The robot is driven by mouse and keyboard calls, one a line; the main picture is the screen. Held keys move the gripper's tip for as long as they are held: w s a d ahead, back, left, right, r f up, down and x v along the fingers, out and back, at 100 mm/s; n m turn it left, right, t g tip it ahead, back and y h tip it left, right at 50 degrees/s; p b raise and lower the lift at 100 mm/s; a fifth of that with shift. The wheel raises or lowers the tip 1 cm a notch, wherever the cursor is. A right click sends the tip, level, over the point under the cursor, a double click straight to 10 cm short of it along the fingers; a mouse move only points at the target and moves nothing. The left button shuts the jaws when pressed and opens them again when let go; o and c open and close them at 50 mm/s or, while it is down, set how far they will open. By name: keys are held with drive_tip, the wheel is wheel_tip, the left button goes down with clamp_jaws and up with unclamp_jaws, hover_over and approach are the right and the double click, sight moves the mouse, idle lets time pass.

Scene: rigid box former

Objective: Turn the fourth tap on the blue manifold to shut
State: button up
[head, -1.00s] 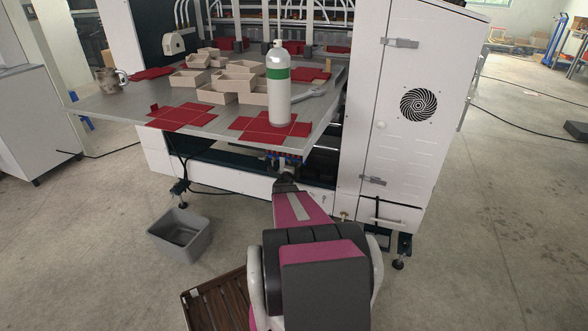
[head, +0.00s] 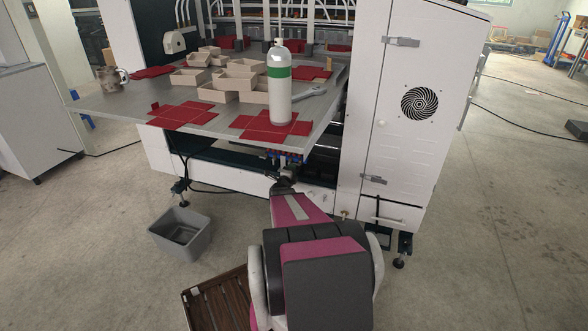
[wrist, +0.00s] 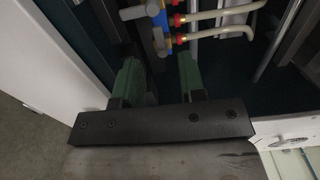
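The blue manifold (head: 285,157) shows in the head view as a small blue and red strip under the table's front edge, just above my gripper (head: 285,178). In the wrist view, part of the manifold (wrist: 155,9) is at the top, with blue bodies, red fittings and pale hoses.
The grey table (head: 112,106) overhangs my gripper, with a white and green bottle (head: 279,95) near its edge. A white cabinet (head: 408,140) stands to the right. A grey bin (head: 181,235) and a brown slatted crate (head: 214,298) are on the floor.

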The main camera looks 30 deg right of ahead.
drive_tip(key=v, duration=0.6)
drive_tip(key=shift+s, duration=0.15)
drive_tip(key=shift+a, duration=0.15)
drive_tip(key=a+r+n+g+y, duration=0.1)
drive_tip(key=a+r+n+y, duration=0.1)
drive_tip(key=a+n+y, duration=0.8)
drive_tip(key=a+r+n+y, duration=0.25)
drive_tip(key=a+n, duration=0.45)
drive_tip(key=a, duration=0.7)
drive_tip(key=s+a+r+n+g, duration=0.2)
drive_tip(key=s+a+n+g, duration=0.3)
drive_tip(key=s, duration=0.4)
drive_tip(key=s+a+r+n+g+y, duration=0.1)
drive_tip(key=s+a+r+n+g, duration=0.2)
drive_tip(key=s, duration=0.6)
drive_tip(key=a+n+g, duration=0.2)
drive_tip(key=n, duration=0.1)
drive_tip(key=shift+r+g, duration=0.15)
drive_tip(key=shift+g, duration=0.15)
